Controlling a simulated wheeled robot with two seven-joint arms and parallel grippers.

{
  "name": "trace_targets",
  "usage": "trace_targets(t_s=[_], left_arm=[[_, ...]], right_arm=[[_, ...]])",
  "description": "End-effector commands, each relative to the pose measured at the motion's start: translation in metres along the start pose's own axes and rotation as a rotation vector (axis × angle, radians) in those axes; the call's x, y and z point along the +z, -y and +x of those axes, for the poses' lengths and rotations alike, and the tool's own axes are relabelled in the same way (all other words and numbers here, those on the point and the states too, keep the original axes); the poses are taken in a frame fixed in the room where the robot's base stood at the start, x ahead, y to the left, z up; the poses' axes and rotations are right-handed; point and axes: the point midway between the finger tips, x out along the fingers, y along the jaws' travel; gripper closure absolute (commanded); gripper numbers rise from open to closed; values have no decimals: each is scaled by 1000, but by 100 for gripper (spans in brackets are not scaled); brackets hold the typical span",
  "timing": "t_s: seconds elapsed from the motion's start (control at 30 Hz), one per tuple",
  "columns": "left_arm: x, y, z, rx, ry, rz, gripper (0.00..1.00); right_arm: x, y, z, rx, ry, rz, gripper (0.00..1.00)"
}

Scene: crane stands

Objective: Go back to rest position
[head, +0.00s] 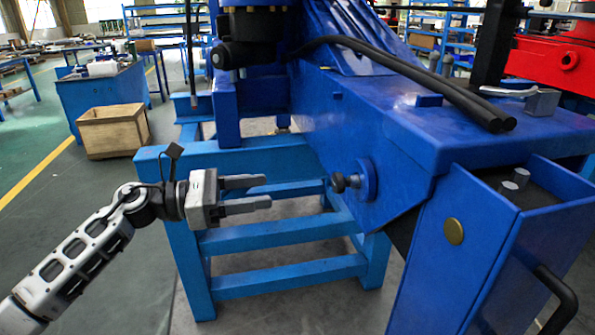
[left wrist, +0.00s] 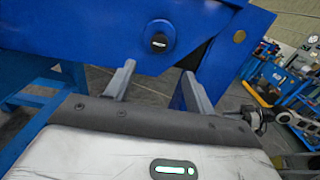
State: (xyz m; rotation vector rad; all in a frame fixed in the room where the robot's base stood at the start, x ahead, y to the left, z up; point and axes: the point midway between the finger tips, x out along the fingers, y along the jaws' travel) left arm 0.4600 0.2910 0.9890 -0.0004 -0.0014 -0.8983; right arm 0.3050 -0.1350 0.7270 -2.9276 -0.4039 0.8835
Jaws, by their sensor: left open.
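My left gripper (head: 270,192) reaches in from the left in the head view. Its two grey fingers are apart with nothing between them. The fingers point right, toward a dark knob (head: 340,183) on a round blue boss on the side of the blue crane stand (head: 400,130). A clear gap lies between the fingertips and the knob. In the left wrist view the open fingers (left wrist: 153,88) show below the knob (left wrist: 158,41), which sits above and between them. My right gripper is in neither view.
A light blue frame (head: 285,235) stands under the machine, close behind my left gripper. A wooden crate (head: 113,131) stands on the floor at the left. The floor at lower left is mostly clear.

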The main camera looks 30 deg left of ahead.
Motion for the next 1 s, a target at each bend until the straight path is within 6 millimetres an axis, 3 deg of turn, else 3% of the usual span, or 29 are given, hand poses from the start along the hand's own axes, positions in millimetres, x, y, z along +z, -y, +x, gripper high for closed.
trace_targets(t_s=[0.17, 0.27, 0.37, 0.47, 0.5, 0.6, 0.7, 0.77, 0.8, 0.9, 1.0], left_arm=[[-2, 2, 2, 4, 13, -29, 46], [-13, 10, 9, 35, 93, -229, 46], [-38, 25, 19, 114, 262, -690, 46], [-90, 45, 21, 253, 478, -1362, 46], [-117, 57, 20, 322, 566, -1654, 46], [-176, 97, 17, 488, 739, -2231, 46], [-218, 142, 18, 640, 863, -2645, 46], [-234, 167, 18, 720, 918, -2826, 46], [-242, 182, 19, -755, -932, 2877, 46], [-254, 207, 21, -747, -873, 2703, 46], [-258, 218, 22, -743, -849, 2629, 46]], right_arm=[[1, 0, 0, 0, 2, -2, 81], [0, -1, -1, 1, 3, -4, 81], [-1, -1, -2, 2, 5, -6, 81], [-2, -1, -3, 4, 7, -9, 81], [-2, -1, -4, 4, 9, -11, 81], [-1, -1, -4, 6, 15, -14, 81], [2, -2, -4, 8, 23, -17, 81], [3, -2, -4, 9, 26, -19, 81], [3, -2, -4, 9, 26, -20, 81], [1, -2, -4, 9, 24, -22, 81], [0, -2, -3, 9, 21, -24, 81]])
